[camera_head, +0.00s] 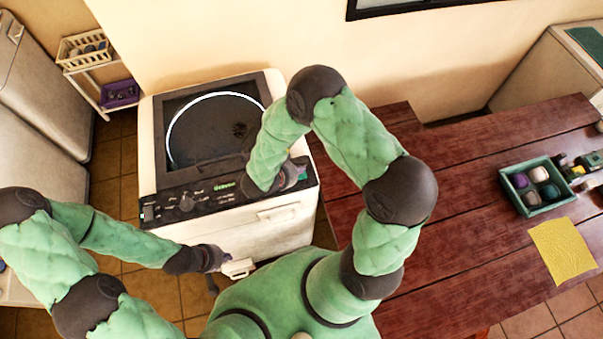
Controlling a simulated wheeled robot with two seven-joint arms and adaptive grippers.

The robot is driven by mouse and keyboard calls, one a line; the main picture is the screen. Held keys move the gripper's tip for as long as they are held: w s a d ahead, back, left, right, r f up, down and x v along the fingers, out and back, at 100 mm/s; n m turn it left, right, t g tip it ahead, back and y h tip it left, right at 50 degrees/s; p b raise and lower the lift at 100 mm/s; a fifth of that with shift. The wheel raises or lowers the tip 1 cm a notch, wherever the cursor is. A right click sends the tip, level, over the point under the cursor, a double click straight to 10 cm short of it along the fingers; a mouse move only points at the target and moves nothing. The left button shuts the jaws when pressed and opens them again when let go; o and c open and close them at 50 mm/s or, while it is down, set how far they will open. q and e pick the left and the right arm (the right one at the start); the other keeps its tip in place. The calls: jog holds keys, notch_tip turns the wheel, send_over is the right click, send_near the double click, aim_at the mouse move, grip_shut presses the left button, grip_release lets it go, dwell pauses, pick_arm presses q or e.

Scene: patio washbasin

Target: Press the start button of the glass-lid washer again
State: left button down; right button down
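The glass-lid washer (262,233) is a white top-loader against the wall with its dark glass lid (205,128) down. Its black control panel (215,197) runs along the front top edge, with a knob at left and a small green display. My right gripper (296,175) is over the right end of the panel, touching or just above it; I cannot tell which. A small green patch shows beside it. The start button cannot be made out and may be hidden by this gripper. My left gripper (238,268) is low in front of the washer, apart from the panel. Neither gripper's finger opening is clear.
A red-brown wooden table (460,240) fills the right side, with a green box (508,188) of balls and a yellow cloth (562,250). A rack with baskets (85,48) stands left of the washer. Tiled floor shows between the washer and the left cabinets.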

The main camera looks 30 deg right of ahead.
jog(key=shift+f, duration=0.25)
dwell(0.6)
jog(key=shift+f, duration=0.2)
